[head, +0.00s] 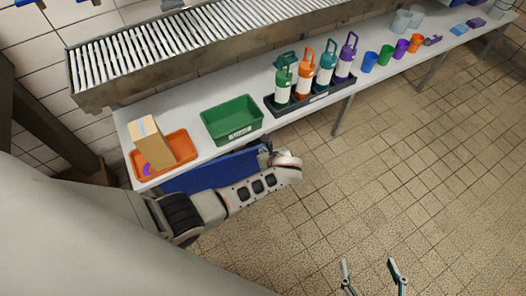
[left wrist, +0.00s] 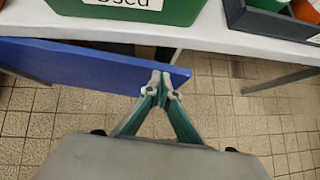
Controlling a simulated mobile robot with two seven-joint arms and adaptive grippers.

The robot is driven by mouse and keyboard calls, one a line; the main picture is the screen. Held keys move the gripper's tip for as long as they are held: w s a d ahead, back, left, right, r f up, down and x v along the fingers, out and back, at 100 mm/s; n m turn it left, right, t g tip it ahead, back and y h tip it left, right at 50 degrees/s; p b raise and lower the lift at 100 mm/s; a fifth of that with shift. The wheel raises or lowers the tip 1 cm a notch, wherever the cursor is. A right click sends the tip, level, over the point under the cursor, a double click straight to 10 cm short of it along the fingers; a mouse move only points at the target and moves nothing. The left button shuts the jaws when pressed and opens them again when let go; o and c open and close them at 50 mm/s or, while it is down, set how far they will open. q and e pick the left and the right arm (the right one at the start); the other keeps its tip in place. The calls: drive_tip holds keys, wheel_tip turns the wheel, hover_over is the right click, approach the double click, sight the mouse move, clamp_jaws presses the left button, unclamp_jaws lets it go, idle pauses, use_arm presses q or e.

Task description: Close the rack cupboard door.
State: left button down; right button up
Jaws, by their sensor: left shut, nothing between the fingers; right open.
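The blue door panel (head: 213,171) shows below the front edge of the white table, partly covered by my left arm. In the left wrist view the blue panel (left wrist: 95,65) comes in from the left and ends near the middle. My left gripper (head: 266,149) is at the panel's right end. In the left wrist view its fingertips (left wrist: 161,82) are together and empty, right by the panel's free edge; I cannot tell whether they touch it. The cupboard body and hinge are hidden. My right gripper (head: 370,272) is open and empty over the floor at the bottom.
The white table (head: 190,119) carries an orange tray (head: 181,146) with a cardboard box, a green bin (head: 231,121), a dark rack (head: 310,99) of several bottles, and several cups. A roller conveyor (head: 190,45) runs behind. Tiled floor on the right is clear, apart from table legs.

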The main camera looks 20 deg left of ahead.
sight(260, 146)
drive_tip(key=shift+s+d+f, duration=0.1)
drive_tip(key=shift+f, duration=0.05)
use_arm(q)
drive_tip(key=shift+w+a, duration=1.2)
drive_tip(key=shift+w, duration=0.1)
